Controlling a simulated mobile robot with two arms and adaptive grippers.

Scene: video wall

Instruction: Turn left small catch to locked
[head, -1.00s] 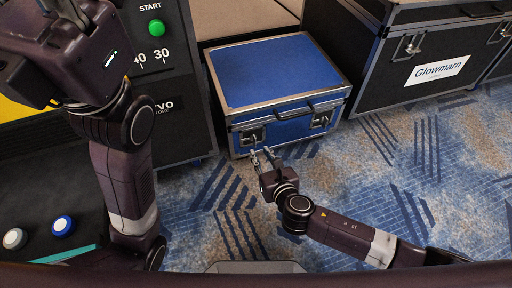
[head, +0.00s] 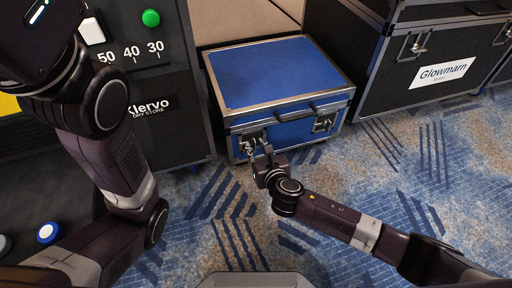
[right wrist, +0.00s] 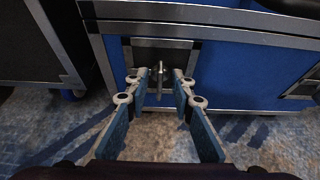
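A blue case (head: 275,72) with metal edges stands on the carpet, lid shut. Its left small catch (head: 250,140) is on the front face, partly hidden by my right gripper in the head view. In the right wrist view the left catch (right wrist: 154,70) shows as a metal piece with an upright tab on a dark plate. My right gripper (right wrist: 160,78) is open, with its fingertips on either side of the tab; contact cannot be told. It also shows in the head view (head: 257,148). My left gripper is outside the picture; only its arm shows at left.
The case's right catch (head: 324,122) and a dark handle (head: 297,112) are on the same front. A black case labelled Glowmarn (head: 430,65) stands to the right. A dark cabinet (head: 160,100) with a green button stands close on the left. Carpet in front is clear.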

